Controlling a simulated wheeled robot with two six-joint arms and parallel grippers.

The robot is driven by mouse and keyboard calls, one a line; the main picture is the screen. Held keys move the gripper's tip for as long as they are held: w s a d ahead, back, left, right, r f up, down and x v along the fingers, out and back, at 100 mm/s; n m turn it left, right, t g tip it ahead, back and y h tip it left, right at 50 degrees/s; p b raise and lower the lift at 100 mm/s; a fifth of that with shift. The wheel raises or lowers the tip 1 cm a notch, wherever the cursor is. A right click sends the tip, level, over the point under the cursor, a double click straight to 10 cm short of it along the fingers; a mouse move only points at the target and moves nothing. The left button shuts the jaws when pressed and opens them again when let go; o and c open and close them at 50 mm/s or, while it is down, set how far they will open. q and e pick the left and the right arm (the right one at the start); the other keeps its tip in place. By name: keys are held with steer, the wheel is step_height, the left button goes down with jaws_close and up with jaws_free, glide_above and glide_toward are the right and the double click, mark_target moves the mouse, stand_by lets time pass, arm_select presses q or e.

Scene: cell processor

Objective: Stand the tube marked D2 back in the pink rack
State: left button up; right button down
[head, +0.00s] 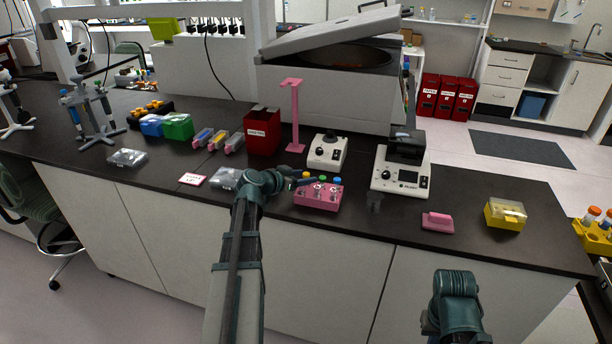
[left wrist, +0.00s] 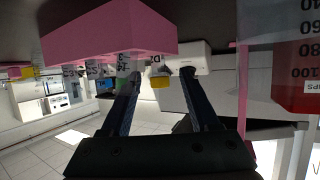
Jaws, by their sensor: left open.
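The pink rack (head: 317,200) stands near the front edge of the dark bench. Tubes with yellow, green and blue caps stand upright in it. In the left wrist view the rack (left wrist: 110,35) appears upside down. The yellow-capped tube (left wrist: 159,80) there carries a label starting with D; the rest is hard to read. My left gripper (left wrist: 160,82) is open, with one finger on each side of this tube and no visible grip on it. In the head view my left gripper (head: 296,176) is at the rack's left end. My right forearm shows at lower right; its gripper is out of view.
A white mixer (head: 327,152) and a pink stand (head: 294,120) are behind the rack. A red box (head: 262,132) is behind left. A white device (head: 400,170), a pink block (head: 437,221) and a yellow box (head: 505,215) are to the right.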

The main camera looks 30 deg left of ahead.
arm_select(q)
steer(key=p+v, duration=0.4)
steer(key=v, duration=0.8)
steer(key=shift+s, duration=0.2)
stand_by(0.4)
